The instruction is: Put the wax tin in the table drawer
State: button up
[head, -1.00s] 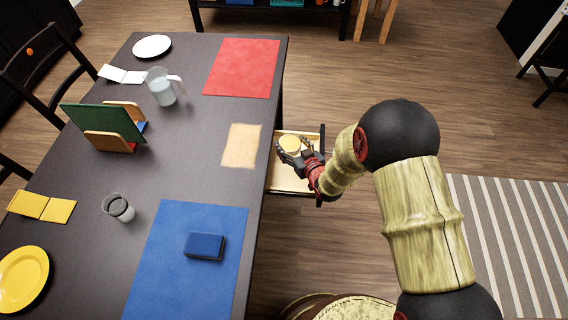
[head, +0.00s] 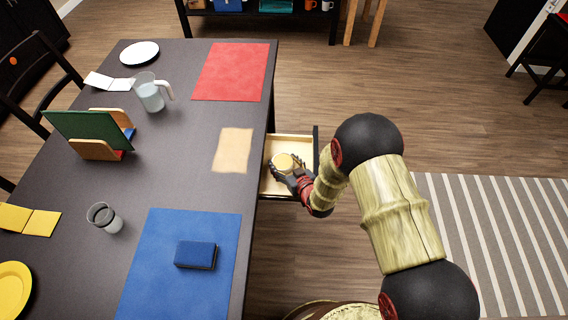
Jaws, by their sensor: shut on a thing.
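The table drawer (head: 302,142) is pulled open from the right side of the dark table (head: 185,190). My gripper and the tin are over or inside the open drawer, near its middle. I cannot tell whether the tin touches the drawer floor. My fingers and wrist hide part of the tin and the drawer's near right part.
On the table are a red mat (head: 232,70), a tan sheet (head: 233,150), a blue mat (head: 150,270) with a blue box (head: 195,254), a pitcher (head: 150,95), and a glass (head: 105,218). Bare floor lies right of the drawer.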

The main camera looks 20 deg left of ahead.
jog(key=shift+f, duration=0.15)
jog(key=o, duration=1.3)
jog(key=shift+o, duration=0.2)
jog(key=p+v, duration=0.3)
jog(key=v, duration=0.8)
jog(key=shift+d+r, duration=0.1)
jog(key=shift+r, duration=0.2)
jog(key=shift+s+d+r+p, duration=0.1)
jog(key=shift+s+d+p, duration=0.2)
